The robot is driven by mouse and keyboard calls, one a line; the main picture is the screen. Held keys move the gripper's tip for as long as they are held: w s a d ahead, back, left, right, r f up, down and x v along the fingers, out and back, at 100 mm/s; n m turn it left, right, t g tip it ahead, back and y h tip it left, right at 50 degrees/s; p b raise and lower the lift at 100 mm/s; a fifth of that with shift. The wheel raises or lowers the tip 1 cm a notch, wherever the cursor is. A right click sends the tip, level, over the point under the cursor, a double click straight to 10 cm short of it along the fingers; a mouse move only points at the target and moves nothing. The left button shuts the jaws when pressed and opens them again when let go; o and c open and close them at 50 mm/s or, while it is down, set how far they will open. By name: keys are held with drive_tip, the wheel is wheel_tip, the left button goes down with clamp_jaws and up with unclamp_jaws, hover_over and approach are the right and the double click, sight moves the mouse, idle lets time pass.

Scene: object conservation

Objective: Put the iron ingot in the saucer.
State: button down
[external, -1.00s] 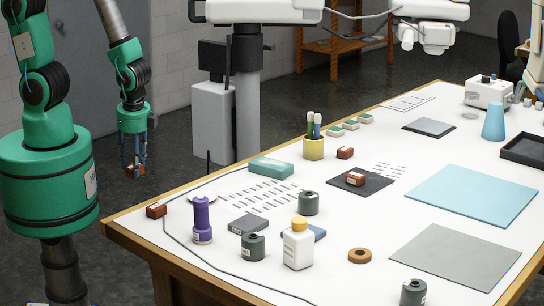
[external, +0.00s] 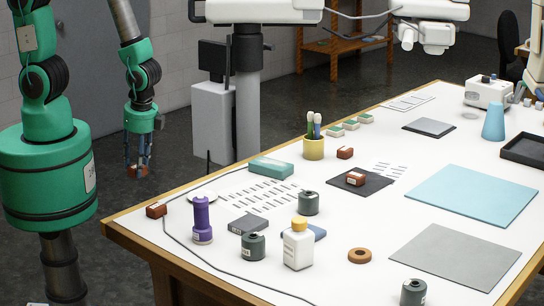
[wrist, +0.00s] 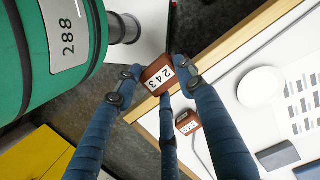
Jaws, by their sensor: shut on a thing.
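My gripper (wrist: 163,84) is shut on a rust-brown block, the iron ingot (wrist: 155,76), with a white label reading 243. In the external view my gripper (external: 138,166) hangs beyond the table's left edge, above the floor, with the ingot (external: 136,171) between its fingertips. The saucer is a white round dish (wrist: 261,88) on the table, right of my gripper in the wrist view. In the external view the saucer (external: 192,198) lies near the table's left edge, partly hidden by a purple flashlight. It looks empty.
A similar brown block (external: 156,210) sits at the table's left corner, beside the saucer. The purple flashlight (external: 202,222), a teal box (external: 271,168) and a dark cable stand or run near the saucer. The raised wooden table edge (external: 130,235) lies between my gripper and the saucer.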

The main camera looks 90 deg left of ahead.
drive_tip(key=w+d, duration=0.1)
drive_tip(key=w, duration=0.4)
drive_tip(key=w+d+f, duration=0.1)
drive_tip(key=w, duration=0.4)
drive_tip(key=w+d+p, duration=0.1)
drive_tip(key=w, duration=0.4)
drive_tip(key=shift+f, duration=0.2)
drive_tip(key=shift+f, duration=0.1)
drive_tip(key=shift+f+p, duration=0.3)
drive_tip(key=shift+f, duration=1.4)
drive_tip(key=shift+f, duration=0.1)
drive_tip(key=c, duration=1.1)
unclamp_jaws()
drive_tip(key=r, duration=0.4)
drive_tip(key=w+d+r, duration=0.1)
drive_tip(key=r, duration=0.7)
drive_tip(key=shift+w+d+b, duration=0.35)
